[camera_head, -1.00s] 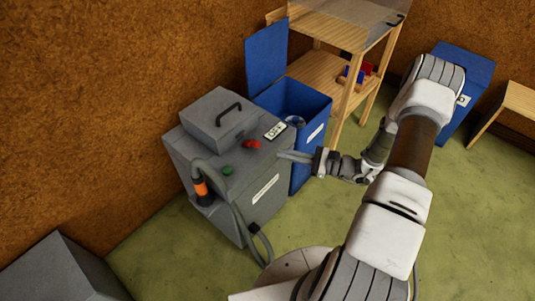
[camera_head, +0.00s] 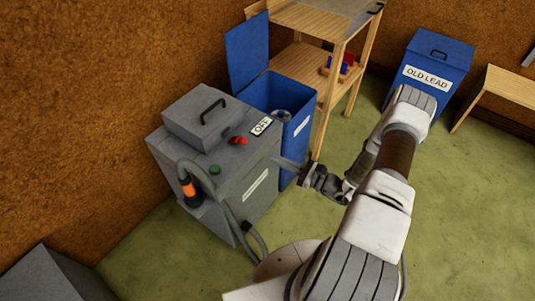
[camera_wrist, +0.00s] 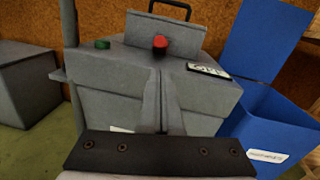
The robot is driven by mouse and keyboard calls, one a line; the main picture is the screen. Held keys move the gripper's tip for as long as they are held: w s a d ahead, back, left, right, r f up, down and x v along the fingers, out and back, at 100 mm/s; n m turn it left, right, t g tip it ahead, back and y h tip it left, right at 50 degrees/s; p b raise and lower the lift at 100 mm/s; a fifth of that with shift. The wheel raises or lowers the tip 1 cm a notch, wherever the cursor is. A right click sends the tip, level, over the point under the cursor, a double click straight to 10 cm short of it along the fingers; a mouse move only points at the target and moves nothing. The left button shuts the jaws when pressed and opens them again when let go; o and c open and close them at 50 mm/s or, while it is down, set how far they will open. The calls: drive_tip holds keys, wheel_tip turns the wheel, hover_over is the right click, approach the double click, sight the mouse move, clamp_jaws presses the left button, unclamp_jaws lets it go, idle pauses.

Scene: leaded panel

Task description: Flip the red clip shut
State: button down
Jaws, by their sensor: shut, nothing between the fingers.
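A small red piece (camera_head: 238,140) sits on the top of the grey machine (camera_head: 225,172), beside the OFF label. It also shows in the wrist view (camera_wrist: 160,42), where it looks like a knob or switch. Small red and blue pieces (camera_head: 348,64) stand on the shelf of the wooden rack, too small to make out. I cannot tell which red thing is the clip. My gripper (camera_head: 280,163) is shut and empty, pointing left beside the machine's right edge. Its two grey fingers (camera_wrist: 161,75) lie together in the wrist view, in front of the machine.
A blue bin (camera_head: 291,135) with its lid up stands right behind the machine. A wooden rack (camera_head: 335,95) is behind it. A closed blue OLD LEAD bin (camera_head: 428,72) and a bench (camera_head: 497,95) are at the right. A hose (camera_head: 229,210) hangs on the machine's front. Green floor is free at right.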

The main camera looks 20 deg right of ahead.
sight(255, 149)
drive_tip(key=b+x, duration=0.1)
drive_tip(key=x, duration=0.8)
drive_tip(key=shift+a, duration=0.1)
drive_tip(key=shift+r, duration=0.1)
drive_tip(key=shift+r+g+p, duration=0.3)
drive_tip(key=shift+r+p, duration=0.05)
drive_tip(key=shift+p, duration=0.4)
